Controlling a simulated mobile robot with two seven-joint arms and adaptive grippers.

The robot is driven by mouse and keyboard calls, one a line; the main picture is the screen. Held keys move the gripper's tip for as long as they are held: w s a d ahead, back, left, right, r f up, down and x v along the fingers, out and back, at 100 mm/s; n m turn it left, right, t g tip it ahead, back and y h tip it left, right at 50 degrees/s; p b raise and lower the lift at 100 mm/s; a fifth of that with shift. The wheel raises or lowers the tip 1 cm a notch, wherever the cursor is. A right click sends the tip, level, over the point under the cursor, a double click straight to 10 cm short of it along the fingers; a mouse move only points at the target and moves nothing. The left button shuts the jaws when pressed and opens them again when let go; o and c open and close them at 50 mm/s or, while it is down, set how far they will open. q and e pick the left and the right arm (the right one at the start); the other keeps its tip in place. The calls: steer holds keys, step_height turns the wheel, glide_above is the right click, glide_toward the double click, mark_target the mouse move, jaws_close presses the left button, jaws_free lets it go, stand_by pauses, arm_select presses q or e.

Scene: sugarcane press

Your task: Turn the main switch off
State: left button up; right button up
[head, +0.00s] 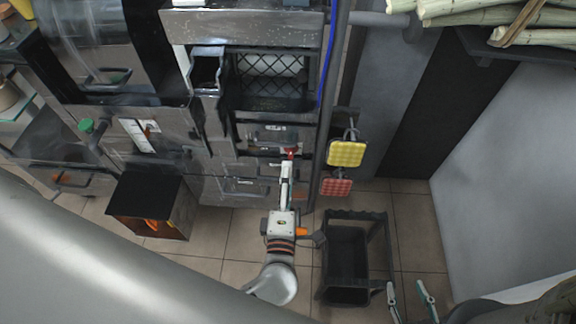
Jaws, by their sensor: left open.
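A small red part (290,152), which looks like the main switch, is on the front of the metal press (215,160). My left gripper (287,169) points up the picture at it, its fingertips right at or just below the red part. I see this gripper nearly edge-on, and whether it touches the switch I cannot tell. The switch position is too small to read. My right gripper (407,288) is at the bottom right, fingers spread and empty, far from the switch.
A yellow sponge (346,153) and a red sponge (336,187) hang right of the switch. A black crate (346,266) stands on the tiled floor, and a dark open box (148,204) is at left. Sugarcane stalks (480,12) lie at top right.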

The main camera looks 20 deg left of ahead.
arm_select(q)
steer(key=shift+v, duration=1.25)
